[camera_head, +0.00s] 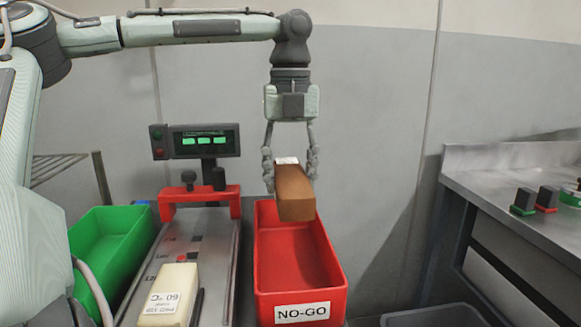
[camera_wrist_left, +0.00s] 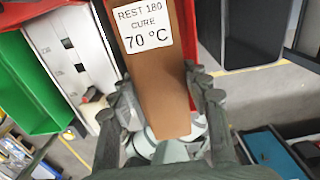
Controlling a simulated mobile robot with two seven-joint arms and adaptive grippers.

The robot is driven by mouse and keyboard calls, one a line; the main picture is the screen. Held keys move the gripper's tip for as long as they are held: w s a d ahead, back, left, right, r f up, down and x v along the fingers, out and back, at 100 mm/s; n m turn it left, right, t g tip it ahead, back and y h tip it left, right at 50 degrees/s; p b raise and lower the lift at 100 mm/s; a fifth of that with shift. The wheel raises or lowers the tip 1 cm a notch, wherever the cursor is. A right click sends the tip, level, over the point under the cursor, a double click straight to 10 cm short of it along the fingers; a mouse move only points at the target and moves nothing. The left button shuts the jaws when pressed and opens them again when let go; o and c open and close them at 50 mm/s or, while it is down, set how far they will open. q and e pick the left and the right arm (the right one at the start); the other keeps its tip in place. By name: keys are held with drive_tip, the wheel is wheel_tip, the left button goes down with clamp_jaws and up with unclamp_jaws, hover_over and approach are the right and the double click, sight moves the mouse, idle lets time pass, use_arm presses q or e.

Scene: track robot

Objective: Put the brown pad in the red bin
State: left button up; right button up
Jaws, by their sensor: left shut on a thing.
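The brown pad (camera_head: 295,196) is a block with a white label. My left gripper (camera_head: 290,168) is shut on it and holds it above the back part of the red bin (camera_head: 324,308), which carries a NO-GO label. The bin's visible floor is empty. In the left wrist view the brown pad (camera_wrist_left: 162,95) sits between the fingers (camera_wrist_left: 160,90), and its label reads REST 180 CURE 70 °C. The red bin (camera_wrist_left: 80,3) shows only in part behind it. My right gripper is not in view.
A cream labelled block (camera_head: 168,292) lies on the metal track (camera_head: 215,245) left of the red bin. A green bin (camera_head: 108,235) stands further left. A display (camera_head: 205,141) stands behind the track. A metal table (camera_head: 500,165) is at right, and a grey bin (camera_head: 432,315) is at the lower right.

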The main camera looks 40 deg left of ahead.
use_arm(q)
drive_tip(key=shift+f, duration=5.8)
drive_tip(key=o, duration=1.3)
drive_tip(key=shift+c, duration=0.2)
wheel_tip(320, 180, up, 12)
drive_tip(key=shift+r, duration=0.1)
drive_tip(key=shift+f, duration=0.2)
wheel_tip(320, 180, down, 9)
drive_tip(key=shift+f, duration=0.2)
